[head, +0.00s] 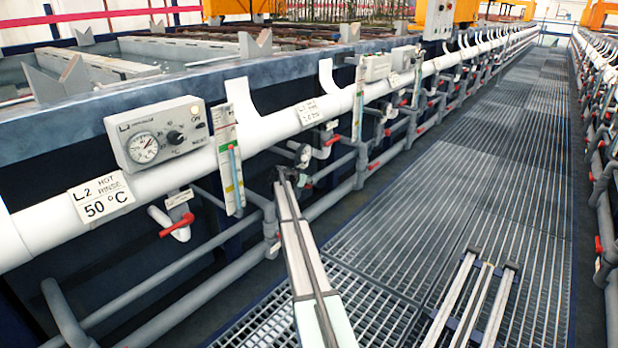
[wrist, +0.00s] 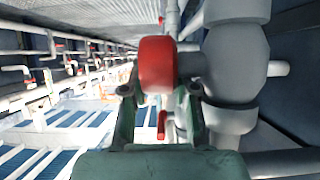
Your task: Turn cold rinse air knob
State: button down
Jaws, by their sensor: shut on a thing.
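A red round knob (wrist: 158,65) sits on the end of a thick grey valve body (wrist: 236,62) in the wrist view. My gripper (wrist: 159,90) has its two dark green fingers on either side of the knob, closed on it. In the head view my gripper (head: 291,168) is at the end of my pale arm, beside the grey pipes below the white pipe. The knob itself is hidden there behind my gripper. A small white label (head: 308,112) on the white pipe above is too blurred to read fully.
Nearby are a gauge box (head: 157,135), an "L.2 hot rinse 50 °C" sign (head: 101,197) and a red lever valve (head: 177,225). Another red lever (wrist: 162,124) shows behind the fingers. Grey pipes run close beside my arm.

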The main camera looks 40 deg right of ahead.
dwell(0.4)
jog(key=c, duration=1.2)
grip_release()
jog(key=shift+o, duration=0.2)
jog(key=shift+a, duration=0.1)
jog(key=v, duration=1.1)
jog(key=shift+a+r, duration=0.3)
